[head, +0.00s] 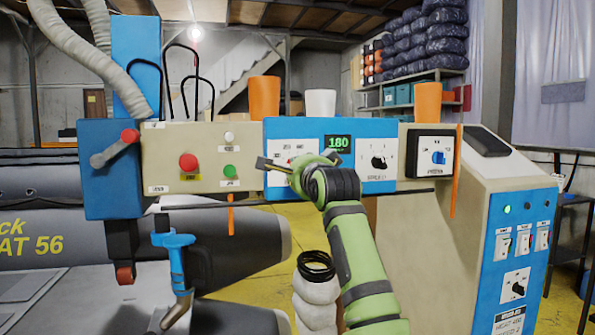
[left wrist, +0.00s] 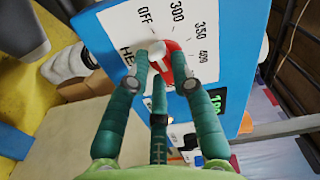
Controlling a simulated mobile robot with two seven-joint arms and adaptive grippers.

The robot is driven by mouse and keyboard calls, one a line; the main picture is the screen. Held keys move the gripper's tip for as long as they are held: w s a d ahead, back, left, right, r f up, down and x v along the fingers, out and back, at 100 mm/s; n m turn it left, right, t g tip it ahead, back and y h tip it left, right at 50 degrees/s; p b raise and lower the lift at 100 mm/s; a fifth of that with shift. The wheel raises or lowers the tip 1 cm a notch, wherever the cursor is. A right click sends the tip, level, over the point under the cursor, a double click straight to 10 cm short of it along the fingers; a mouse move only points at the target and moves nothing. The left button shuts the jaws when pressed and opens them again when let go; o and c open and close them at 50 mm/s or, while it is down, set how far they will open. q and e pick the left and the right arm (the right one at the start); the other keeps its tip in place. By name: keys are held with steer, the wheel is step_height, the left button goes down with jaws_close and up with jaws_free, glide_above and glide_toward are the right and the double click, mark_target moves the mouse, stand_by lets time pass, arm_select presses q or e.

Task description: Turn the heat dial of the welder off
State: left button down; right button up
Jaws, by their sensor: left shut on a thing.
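The heat dial (left wrist: 176,66) is a red knob with a white pointer on a white plate, marked OFF, 300, 350 and higher. My left gripper (left wrist: 160,60) has its fingers on either side of the knob, shut on it. The exact mark the pointer faces is hard to tell behind the fingers. In the head view, my left gripper (head: 290,166) is in front of the left part of the blue welder panel (head: 322,185) and hides most of the dial. My right gripper is not in view.
A green 180 display (head: 340,143) and a black dial (head: 378,161) are right of the gripper. Red (head: 188,162) and green (head: 230,171) buttons are to the left. Orange (head: 264,98) and white (head: 321,104) cups stand on top. An orange strip (head: 456,172) hangs at the right.

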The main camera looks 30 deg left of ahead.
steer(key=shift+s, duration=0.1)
arm_select(q)
steer(key=c, duration=1.1)
jaws_free()
steer(key=shift+o, duration=0.2)
steer(key=v, duration=1.2)
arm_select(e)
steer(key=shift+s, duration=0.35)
